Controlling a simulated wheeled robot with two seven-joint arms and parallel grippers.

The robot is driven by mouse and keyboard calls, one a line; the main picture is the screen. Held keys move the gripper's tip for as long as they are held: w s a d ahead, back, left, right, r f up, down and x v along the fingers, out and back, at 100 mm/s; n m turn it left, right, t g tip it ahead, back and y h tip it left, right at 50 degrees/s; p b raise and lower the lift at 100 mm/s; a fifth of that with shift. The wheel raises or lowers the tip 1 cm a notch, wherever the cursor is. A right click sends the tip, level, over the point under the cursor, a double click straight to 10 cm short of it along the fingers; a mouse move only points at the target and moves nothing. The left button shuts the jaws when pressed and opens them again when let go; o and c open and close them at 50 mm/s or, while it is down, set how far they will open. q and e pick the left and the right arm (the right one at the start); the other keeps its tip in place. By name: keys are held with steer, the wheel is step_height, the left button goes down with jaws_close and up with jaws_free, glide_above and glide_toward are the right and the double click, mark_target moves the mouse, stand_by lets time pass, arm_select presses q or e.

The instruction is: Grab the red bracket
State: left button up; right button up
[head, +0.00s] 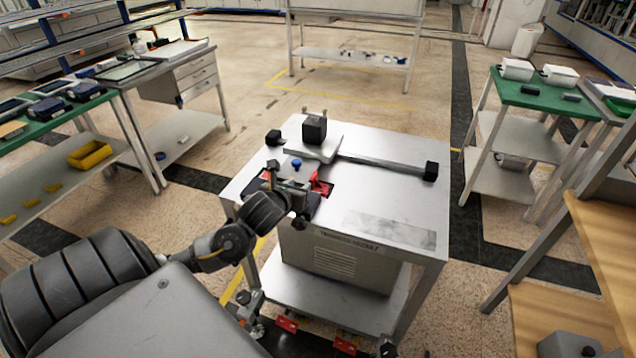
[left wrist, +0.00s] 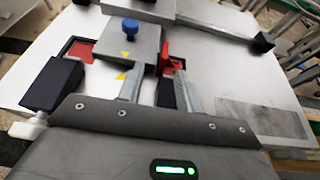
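The red bracket (head: 321,185) shows as red pieces beside a grey block on the metal table. In the left wrist view, an upright red part (left wrist: 165,61) stands at the block's right side, and a flat red part (left wrist: 82,50) lies in a dark recess to the left. I cannot tell whether they are one piece. My left gripper (head: 298,187) is low over the table at the block's near side. In the left wrist view its fingers (left wrist: 158,82) are apart, with the upright red part near the right finger. Contact is unclear. My right gripper is not in view.
A blue knob (left wrist: 130,27) tops the grey block (left wrist: 135,48). Behind it, a black cube (head: 314,129) sits on a pale plate, with a metal rail (head: 385,165) running right. The table's right front (head: 385,215) is clear. Green-topped benches stand at both sides.

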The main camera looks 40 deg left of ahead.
mark_target(311, 179)
arm_select(q)
steer(key=shift+x, duration=0.75)
steer(key=shift+w+f, duration=0.1)
steer(key=shift+w, duration=0.2)
steer(key=shift+w+f+p, duration=0.15)
steer(key=shift+w+p, duration=0.15)
steer(key=shift+w, duration=0.05)
steer(key=x, duration=0.2)
steer(key=p+x, duration=0.1)
steer(key=shift+w+d+f, duration=0.15)
steer(key=shift+w+f, duration=0.1)
steer(key=shift+w, duration=0.1)
steer(key=shift+w+f, duration=0.25)
steer(key=shift+w, duration=0.05)
steer(key=c, duration=0.7)
jaws_close()
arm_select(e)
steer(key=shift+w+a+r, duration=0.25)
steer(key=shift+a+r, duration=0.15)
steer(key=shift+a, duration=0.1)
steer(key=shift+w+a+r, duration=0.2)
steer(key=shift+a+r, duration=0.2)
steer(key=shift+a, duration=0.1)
